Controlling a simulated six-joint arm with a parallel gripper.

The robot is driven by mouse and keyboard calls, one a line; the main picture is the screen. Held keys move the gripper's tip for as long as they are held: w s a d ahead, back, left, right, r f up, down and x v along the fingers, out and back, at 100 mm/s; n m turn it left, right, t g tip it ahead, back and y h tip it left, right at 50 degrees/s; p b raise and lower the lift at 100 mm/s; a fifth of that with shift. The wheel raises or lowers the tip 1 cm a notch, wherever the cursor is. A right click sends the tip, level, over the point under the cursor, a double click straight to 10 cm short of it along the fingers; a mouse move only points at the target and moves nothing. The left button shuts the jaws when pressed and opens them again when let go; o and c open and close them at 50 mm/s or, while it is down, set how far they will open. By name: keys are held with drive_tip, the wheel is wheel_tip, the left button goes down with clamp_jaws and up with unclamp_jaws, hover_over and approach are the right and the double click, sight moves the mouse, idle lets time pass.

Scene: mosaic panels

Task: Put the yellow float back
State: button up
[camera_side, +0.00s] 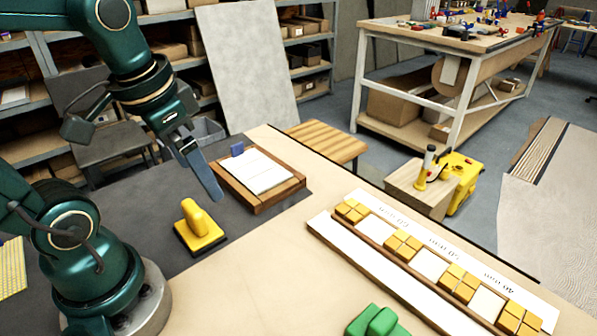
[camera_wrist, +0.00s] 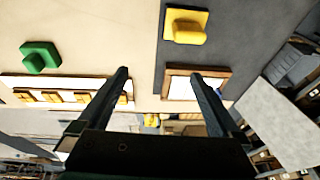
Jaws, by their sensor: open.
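The yellow float (camera_side: 200,232), a flat plate with a raised handle, lies on the dark grey mat (camera_side: 150,232) close to its edge with the pale tabletop. It also shows at the top of the wrist view (camera_wrist: 187,25). My gripper (camera_side: 213,190) is above the table, above and behind the float in the side view, near a wooden-framed board with white paper (camera_side: 285,192). In the wrist view my gripper (camera_wrist: 159,75) has its two fingers wide apart with nothing between them. A green float (camera_side: 378,322) lies at the front edge; the wrist view shows it too (camera_wrist: 40,57).
A long white panel strip (camera_side: 370,265) with several groups of yellow tiles lies along the right of the table. A wooden box (camera_side: 420,190) and a yellow case (camera_side: 462,180) stand beyond the table edge. The middle of the pale tabletop (camera_side: 260,270) is clear.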

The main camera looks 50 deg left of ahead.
drive_tip(key=d+t, duration=0.1)
drive_tip(key=d, duration=0.2)
drive_tip(key=s+d+t, duration=0.1)
drive_tip(key=shift+d+f+t+h, duration=0.15)
drive_tip(key=shift+d+t+h, duration=0.15)
drive_tip(key=shift+h, duration=0.1)
